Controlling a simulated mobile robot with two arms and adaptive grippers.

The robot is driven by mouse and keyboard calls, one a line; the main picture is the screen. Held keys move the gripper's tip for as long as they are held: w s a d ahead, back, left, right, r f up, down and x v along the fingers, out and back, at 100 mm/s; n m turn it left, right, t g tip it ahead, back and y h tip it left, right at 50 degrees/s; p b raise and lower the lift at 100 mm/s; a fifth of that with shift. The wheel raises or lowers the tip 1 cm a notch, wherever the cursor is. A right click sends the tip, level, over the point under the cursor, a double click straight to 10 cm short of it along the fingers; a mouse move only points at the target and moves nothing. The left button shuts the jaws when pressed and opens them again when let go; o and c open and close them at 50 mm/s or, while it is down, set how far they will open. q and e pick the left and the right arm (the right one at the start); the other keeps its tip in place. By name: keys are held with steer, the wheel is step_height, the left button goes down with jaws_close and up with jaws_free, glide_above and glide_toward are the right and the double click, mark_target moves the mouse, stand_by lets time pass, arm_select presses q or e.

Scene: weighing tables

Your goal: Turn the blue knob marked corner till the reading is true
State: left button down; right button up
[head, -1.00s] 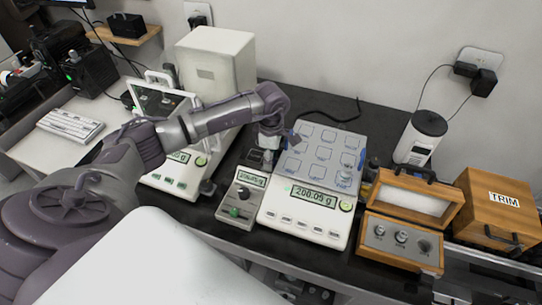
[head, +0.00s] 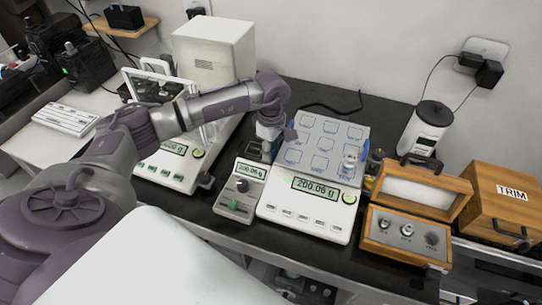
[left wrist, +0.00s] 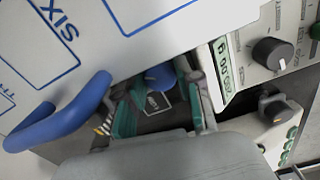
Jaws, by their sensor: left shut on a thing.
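The blue knob (left wrist: 160,76) shows in the left wrist view beside the pan's edge, above a small dark plate with a label too small to read. My left gripper (left wrist: 160,100) is shut on it, one teal finger on each side. In the head view my left gripper (head: 268,143) reaches down behind the small grey unit, left of the pan, and hides the knob. The balance (head: 305,213) reads about 200.06 g on its display (head: 316,188). A metal weight (head: 349,165) stands on the right part of its blue-marked pan (head: 318,140). My right gripper is not in view.
The small grey unit (head: 240,190) left of the balance has a dark knob, a green slider and its own readout. A second balance (head: 165,165) stands further left. An open wooden weight box (head: 405,235) and a TRIM box (head: 497,200) stand right.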

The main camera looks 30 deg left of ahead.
arm_select(q)
steer(key=shift+m, duration=0.6)
steer(key=c, duration=1.1)
jaws_free()
steer(key=shift+o, duration=0.2)
steer(key=shift+r, duration=0.1)
step_height(320, 180, up, 12)
